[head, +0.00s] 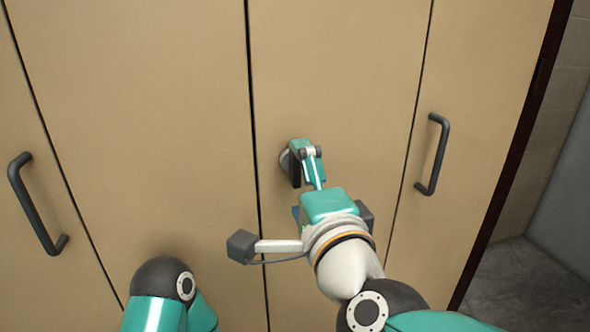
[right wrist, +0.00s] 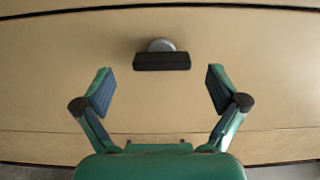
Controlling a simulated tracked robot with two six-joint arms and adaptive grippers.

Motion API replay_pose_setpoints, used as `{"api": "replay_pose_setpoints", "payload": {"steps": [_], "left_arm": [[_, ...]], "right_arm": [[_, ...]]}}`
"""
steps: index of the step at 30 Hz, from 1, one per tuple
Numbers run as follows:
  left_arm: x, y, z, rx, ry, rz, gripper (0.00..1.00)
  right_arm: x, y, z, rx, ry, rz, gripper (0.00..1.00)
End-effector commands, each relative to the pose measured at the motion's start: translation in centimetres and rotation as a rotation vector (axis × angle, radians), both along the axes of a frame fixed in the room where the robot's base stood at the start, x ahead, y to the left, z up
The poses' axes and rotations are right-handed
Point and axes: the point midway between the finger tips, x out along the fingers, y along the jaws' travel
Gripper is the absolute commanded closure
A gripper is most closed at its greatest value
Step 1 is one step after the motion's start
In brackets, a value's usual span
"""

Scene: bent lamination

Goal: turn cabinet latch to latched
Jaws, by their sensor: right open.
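The cabinet latch (head: 285,161) is a round grey base with a dark bar on a tan cabinet door, just right of the central seam in the head view. In the right wrist view the latch bar (right wrist: 162,62) lies parallel to the door seams, so it stands upright on the door. My right gripper (head: 305,160) is in front of the latch and partly hides it. In the right wrist view the right gripper (right wrist: 160,88) is open and empty, its fingers spread to either side, with the bar ahead of the tips. My left gripper is out of view.
Tan cabinet doors (head: 150,110) fill most of the head view. A dark handle (head: 35,205) is at the left and another dark handle (head: 433,154) at the right. A grey tiled floor (head: 525,290) shows beyond the cabinet's dark right edge.

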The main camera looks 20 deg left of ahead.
Motion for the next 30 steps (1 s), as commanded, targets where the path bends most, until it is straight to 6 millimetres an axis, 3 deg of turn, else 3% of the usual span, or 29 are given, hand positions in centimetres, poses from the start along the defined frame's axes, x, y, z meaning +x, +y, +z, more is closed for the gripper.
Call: {"api": "replay_pose_setpoints", "payload": {"steps": [3,9,18,22,26,30], "left_arm": [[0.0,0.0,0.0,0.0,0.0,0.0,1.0],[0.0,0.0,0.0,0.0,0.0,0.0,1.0],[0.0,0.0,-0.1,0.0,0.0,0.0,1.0],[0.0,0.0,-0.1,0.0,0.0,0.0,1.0],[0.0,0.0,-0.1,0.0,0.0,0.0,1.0],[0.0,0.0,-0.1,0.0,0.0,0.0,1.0]], "right_arm": [[-1.5,-1.0,0.0,0.001,-0.001,0.002,0.04],[-2.5,-1.7,-0.1,-0.001,0.001,0.0,0.04],[-2.4,-1.8,-0.2,-0.001,0.002,-0.002,0.04],[-0.9,-3.1,-0.9,-0.005,0.018,-0.037,0.04],[2.8,-5.4,-4.3,-0.038,0.076,-0.113,0.04],[7.5,-9.3,-11.5,-0.112,0.19,-0.216,0.04]]}}
